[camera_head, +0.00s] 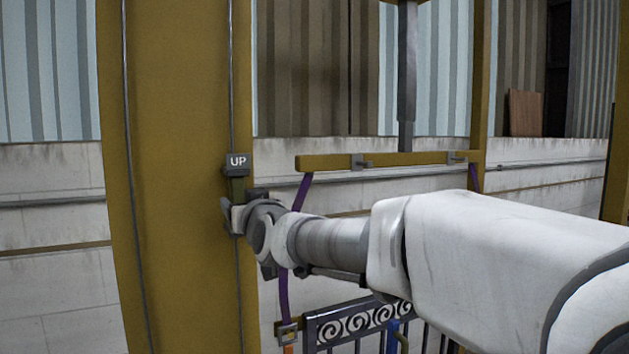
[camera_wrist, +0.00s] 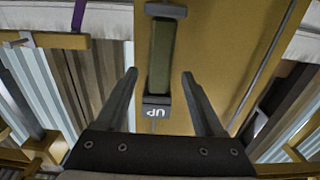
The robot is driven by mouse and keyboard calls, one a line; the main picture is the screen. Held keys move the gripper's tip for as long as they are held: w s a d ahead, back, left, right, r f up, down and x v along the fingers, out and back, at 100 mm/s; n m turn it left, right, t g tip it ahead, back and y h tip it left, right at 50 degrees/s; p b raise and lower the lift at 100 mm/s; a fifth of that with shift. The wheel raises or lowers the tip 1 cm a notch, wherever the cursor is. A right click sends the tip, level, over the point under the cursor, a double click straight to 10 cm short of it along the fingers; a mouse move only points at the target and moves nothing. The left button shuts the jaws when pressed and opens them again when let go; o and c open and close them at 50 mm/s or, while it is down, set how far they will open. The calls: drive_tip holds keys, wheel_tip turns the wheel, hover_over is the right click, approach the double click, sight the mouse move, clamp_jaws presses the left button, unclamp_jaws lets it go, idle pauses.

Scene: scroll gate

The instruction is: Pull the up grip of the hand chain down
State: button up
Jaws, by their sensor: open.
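The up grip is a green bar (camera_head: 237,188) with a dark "UP" label block (camera_head: 237,162) at its top. It hangs on a thin hand chain (camera_head: 231,80) in front of a yellow post. My gripper (camera_head: 237,215) is at the lower part of the grip in the head view and hides its bottom end. In the wrist view the green bar (camera_wrist: 162,55) and the upside-down label (camera_wrist: 157,108) lie between the two spread fingers of my gripper (camera_wrist: 159,75). The fingers look apart from the grip, with gaps on both sides.
A yellow post (camera_head: 180,200) stands behind the grip, with a second chain (camera_head: 127,120) on its left. To the right, a yellow beam (camera_head: 390,160) hangs with purple straps (camera_head: 284,295) above a dark scrollwork gate (camera_head: 355,322). My arm covers much of the right side.

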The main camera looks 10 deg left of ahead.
sight(239, 197)
drive_tip(key=p+x, duration=0.3)
drive_tip(key=x, duration=0.1)
drive_tip(key=shift+w+a+r, duration=0.1)
drive_tip(key=shift+w+r, duration=0.05)
drive_tip(key=shift+w, duration=0.05)
drive_tip(key=shift+w+a+p, duration=0.35)
drive_tip(key=shift+w+p, duration=0.05)
drive_tip(key=shift+w, duration=0.15)
clamp_jaws()
idle(1.0)
